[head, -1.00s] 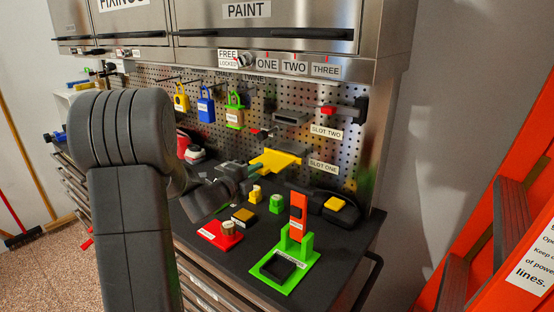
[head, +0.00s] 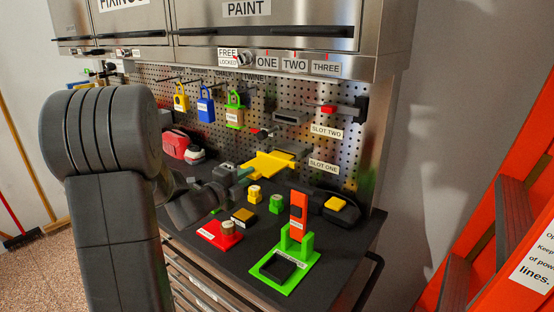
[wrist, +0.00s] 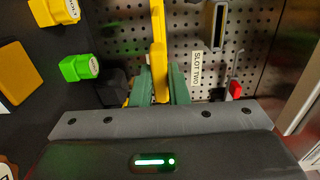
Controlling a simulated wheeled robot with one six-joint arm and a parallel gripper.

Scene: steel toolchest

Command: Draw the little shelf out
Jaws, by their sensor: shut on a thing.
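The little shelf (head: 270,164) is a flat yellow piece at the slot marked SLOT ONE on the pegboard. It sticks out toward the front left, and its far end is at the dark slot holder (head: 291,149). My gripper (head: 243,173) is shut on its near end, with green fingertips on either side of it. In the wrist view the yellow shelf (wrist: 158,45) runs up from between the green fingers (wrist: 160,88). I cannot tell how much of its far end is still inside the holder.
Below on the dark worktop are a yellow block (head: 254,193), a green block (head: 277,204), a red base (head: 219,235) and a green stand (head: 285,268) with an upright orange piece. SLOT TWO's holder (head: 291,117) is above. An orange ladder (head: 480,240) stands right.

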